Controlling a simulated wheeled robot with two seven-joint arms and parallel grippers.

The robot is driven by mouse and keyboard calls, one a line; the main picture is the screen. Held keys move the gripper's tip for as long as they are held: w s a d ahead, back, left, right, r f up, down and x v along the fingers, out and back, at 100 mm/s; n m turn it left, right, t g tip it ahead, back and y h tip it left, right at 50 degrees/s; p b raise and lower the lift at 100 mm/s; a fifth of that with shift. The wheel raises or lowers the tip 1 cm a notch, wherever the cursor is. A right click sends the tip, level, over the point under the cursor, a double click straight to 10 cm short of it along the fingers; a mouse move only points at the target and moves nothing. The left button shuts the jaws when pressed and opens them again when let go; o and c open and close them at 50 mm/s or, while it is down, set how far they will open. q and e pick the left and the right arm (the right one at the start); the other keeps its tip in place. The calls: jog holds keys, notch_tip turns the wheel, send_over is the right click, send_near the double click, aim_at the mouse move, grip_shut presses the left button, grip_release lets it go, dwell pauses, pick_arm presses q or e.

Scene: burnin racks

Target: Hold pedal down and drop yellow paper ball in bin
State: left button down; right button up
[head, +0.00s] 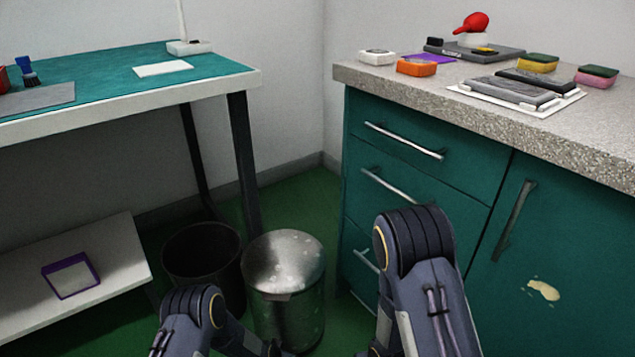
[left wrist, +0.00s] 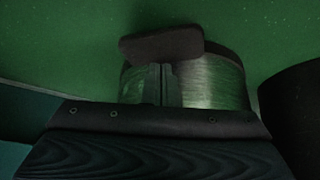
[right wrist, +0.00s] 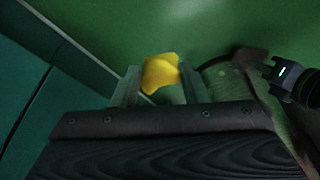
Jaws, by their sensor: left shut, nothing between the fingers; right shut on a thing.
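The metal pedal bin (head: 285,315) stands on the green floor with its shiny lid (head: 284,258) on top, looking closed. In the left wrist view its dark pedal (left wrist: 160,43) juts out from the bin's metal side (left wrist: 215,82). My left gripper (left wrist: 160,68) is shut and empty, its fingertips right at the pedal's edge; I cannot tell whether they touch it. My right gripper (right wrist: 160,78) is shut on the yellow paper ball (right wrist: 160,72), low beside the bin. Both grippers and the ball are hidden in the head view.
A black open bin (head: 203,258) stands just left of the metal bin. Green drawers (head: 410,195) are close on the right. A workbench (head: 110,95) and a low white shelf (head: 90,265) are at the left.

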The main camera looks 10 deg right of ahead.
jog(key=shift+w, duration=0.1)
jog(key=w+a+r, duration=0.6)
jog(key=a+r, duration=0.3)
jog(key=a, duration=0.1)
jog(key=w+a+r, duration=0.5)
jog(key=a+r, duration=0.4)
jog(key=a, duration=0.2)
jog(key=w+a+r, duration=0.1)
jog(key=w+r, duration=0.1)
jog(key=r, duration=1.2)
jog(key=w+r, duration=0.2)
jog(key=r, duration=1.1)
jog(key=shift+a+r, duration=0.35)
jog(key=shift+a, duration=0.05)
jog(key=shift+w+d+f, duration=0.3)
jog(key=shift+w+f, duration=0.35)
jog(key=shift+w, duration=0.65)
jog(key=shift+w+d+f, duration=0.25)
jog(key=shift+w+f, duration=0.4)
jog(key=shift+w, duration=0.6)
jog(key=shift+w+d+f, duration=0.3)
jog(key=shift+w+f, duration=0.35)
jog(key=shift+w, duration=0.65)
pick_arm(q)
jog(key=shift+f, duration=0.1)
jog(key=shift+s+f, duration=0.1)
jog(key=shift+f, duration=1.9)
pick_arm(e)
jog(key=o, duration=1)
